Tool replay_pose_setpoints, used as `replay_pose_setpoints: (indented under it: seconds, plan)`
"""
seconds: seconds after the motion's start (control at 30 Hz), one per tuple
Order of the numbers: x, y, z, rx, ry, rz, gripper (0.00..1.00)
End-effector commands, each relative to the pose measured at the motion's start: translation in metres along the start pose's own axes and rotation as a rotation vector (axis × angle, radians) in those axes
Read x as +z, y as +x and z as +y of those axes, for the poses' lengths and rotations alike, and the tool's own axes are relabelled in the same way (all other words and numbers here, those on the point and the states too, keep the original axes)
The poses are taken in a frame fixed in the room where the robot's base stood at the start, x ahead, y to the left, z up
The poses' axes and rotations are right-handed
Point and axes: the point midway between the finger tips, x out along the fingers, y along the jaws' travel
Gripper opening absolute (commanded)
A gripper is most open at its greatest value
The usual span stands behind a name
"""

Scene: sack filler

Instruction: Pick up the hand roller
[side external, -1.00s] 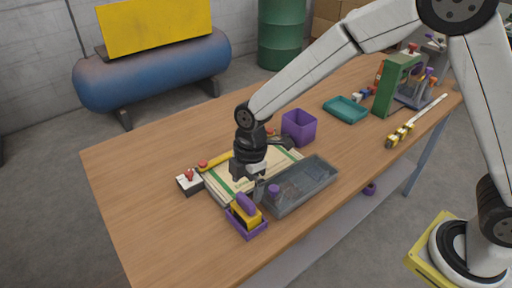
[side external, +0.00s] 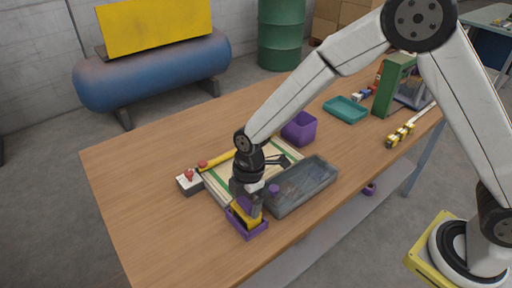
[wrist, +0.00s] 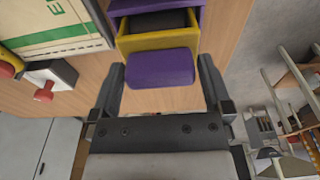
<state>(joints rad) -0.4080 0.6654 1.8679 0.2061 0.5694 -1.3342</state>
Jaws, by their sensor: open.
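The hand roller has a yellow body (wrist: 183,40) with a dark part inside and a rounded purple handle (wrist: 160,68). It sits in a small purple tray (side external: 261,229) near the front edge of the bench. In the side view its yellow body (side external: 240,213) shows below my gripper, which hides much of the rest. My gripper (wrist: 163,72) is open, pointing down, with one finger on each side of the purple handle. Gaps show in the wrist view, and I see no clear contact.
A grey translucent bin (side external: 305,190) stands close to the right of the tray. Behind are a stack of sacks (side external: 213,184), a white box with a red button (side external: 188,181) and a purple square bin (side external: 299,129). The bench (side external: 135,190) is clear at left.

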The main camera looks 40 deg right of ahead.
Motion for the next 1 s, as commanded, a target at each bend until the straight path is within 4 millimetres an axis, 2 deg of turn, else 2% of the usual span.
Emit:
replay_pose_setpoints:
  seconds: [0.33, 0.37, 0.5, 0.57, 0.6, 1.0]
  plan:
    - [0.0, -0.0003, 0.0, 0.0, 0.0, 0.0, 1.0]
    - [0.0, -0.0004, 0.0, 0.0, 0.0, 0.0, 0.97]
    - [0.0001, -0.0004, 0.0, 0.0, 0.0, 0.0, 0.52]
    - [0.0001, -0.0004, 0.0, 0.0, 0.0, 0.0, 0.33]
    - [-0.0001, -0.0008, 0.0003, 0.001, 0.0, 0.0, 0.29]
    - [-0.0007, -0.0051, 0.0005, 0.001, 0.0, 0.001, 0.29]
